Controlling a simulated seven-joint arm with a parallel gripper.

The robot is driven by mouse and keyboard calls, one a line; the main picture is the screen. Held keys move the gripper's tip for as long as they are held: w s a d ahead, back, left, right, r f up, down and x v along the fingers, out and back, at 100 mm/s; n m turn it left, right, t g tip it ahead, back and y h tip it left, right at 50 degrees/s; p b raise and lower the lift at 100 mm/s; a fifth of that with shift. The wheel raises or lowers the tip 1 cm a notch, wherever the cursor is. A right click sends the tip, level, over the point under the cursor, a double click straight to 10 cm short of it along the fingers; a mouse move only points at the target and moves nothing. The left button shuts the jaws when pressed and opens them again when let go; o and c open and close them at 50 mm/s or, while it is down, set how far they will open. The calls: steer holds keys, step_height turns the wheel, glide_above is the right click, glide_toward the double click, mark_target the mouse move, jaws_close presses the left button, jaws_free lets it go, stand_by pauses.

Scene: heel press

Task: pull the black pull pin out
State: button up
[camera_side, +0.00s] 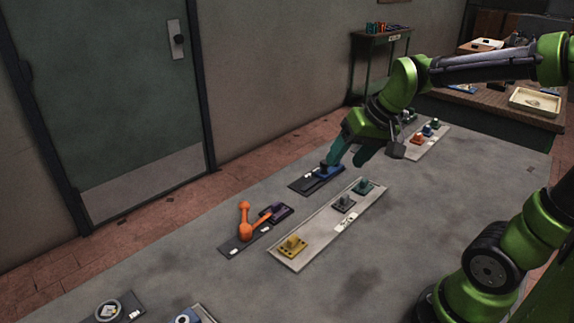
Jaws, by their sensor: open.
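A long light-grey plate (316,232) lies on the grey table and carries three handled pieces in a row. The middle one is a dark grey to black piece (344,203), which looks like the black pull pin. A yellow piece (292,246) is at the near end and a dark teal one (364,187) at the far end. My gripper (345,163) is open, its teal fingers pointing down. It appears beyond the dark piece, near a blue block (324,171) on a dark plate. I cannot tell whether a finger touches the blue block.
An orange lever (246,228) and a purple block (278,212) sit on a dark plate left of the light plate. Another plate with red, blue and green pieces (428,131) lies behind my gripper. Fixtures (110,310) stand front left. The table's front middle is clear.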

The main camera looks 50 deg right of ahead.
mark_target(325, 161)
steer(key=w+d+f+n+g+h, duration=0.1)
steer(key=w+d, duration=0.6)
steer(key=d, duration=0.2)
steer(key=w+d+f+h, duration=0.1)
steer(key=w+d+f, duration=0.1)
steer(key=w+d, duration=0.6)
steer(key=shift+n, duration=0.3)
steer(key=x, duration=0.5)
steer(key=s+d+x, duration=0.1)
steer(key=x, duration=0.9)
steer(key=shift+d+f, duration=0.4)
steer(key=shift+f, duration=0.15)
steer(key=shift+s, duration=0.1)
jaws_close()
